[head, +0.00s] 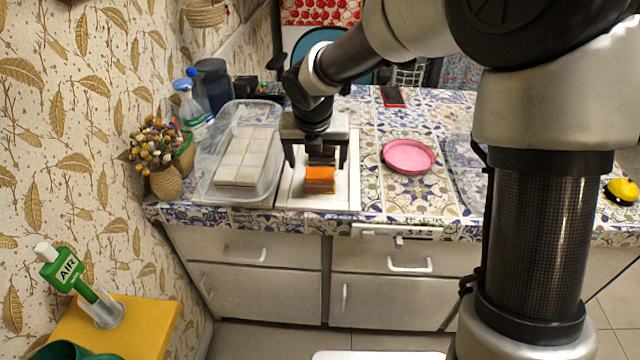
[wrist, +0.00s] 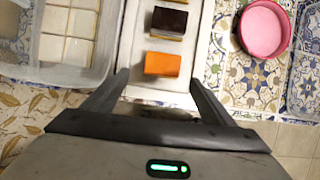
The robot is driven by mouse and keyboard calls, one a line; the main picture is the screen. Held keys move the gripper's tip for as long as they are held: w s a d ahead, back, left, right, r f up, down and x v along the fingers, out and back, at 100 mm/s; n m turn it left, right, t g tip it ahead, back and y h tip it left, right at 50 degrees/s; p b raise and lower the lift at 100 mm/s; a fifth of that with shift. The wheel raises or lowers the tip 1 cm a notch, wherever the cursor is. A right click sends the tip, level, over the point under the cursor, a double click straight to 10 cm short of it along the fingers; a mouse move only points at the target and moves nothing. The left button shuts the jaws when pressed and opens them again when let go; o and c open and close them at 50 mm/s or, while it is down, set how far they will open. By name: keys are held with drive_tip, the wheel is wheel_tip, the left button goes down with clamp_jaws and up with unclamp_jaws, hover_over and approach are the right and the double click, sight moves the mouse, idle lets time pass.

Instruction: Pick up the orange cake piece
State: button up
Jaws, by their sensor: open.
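The orange cake piece (head: 320,181) sits on a white tray (head: 343,198) on the tiled counter. In the wrist view the orange cake piece (wrist: 162,64) lies ahead of the fingers, roughly in line with the gap between them. A dark brown cake piece (wrist: 168,20) lies just beyond it on the tray. My gripper (head: 316,165) is open and empty, above the tray with a finger to each side of the orange piece in the head view. The wrist view also shows both gripper fingers (wrist: 158,82) spread apart.
A clear plastic container (head: 205,190) with pale blocks stands close left of the tray. A pink round dish (head: 408,156) is to the right. A flower vase (head: 168,182) and bottles stand by the left wall. Patterned counter (head: 372,190) is bare between tray and dish.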

sight(320, 173)
drive_tip(key=x, duration=0.3)
drive_tip(key=shift+f+b, duration=0.1)
drive_tip(key=shift+b, duration=0.25)
drive_tip(key=shift+w+d+b+x, duration=0.15)
drive_tip(key=shift+b+x, duration=0.25)
drive_tip(key=shift+x, duration=0.55)
drive_tip(key=shift+w+b+x, duration=0.15)
drive_tip(key=shift+b+x, duration=0.3)
drive_tip(key=shift+x, duration=0.55)
drive_tip(key=shift+w+d+b+x, duration=0.15)
drive_tip(key=shift+b+x, duration=0.25)
drive_tip(key=shift+x, duration=0.55)
drive_tip(key=shift+r, duration=0.25)
drive_tip(key=shift+c, duration=0.3)
drive_tip(key=c, duration=1.1)
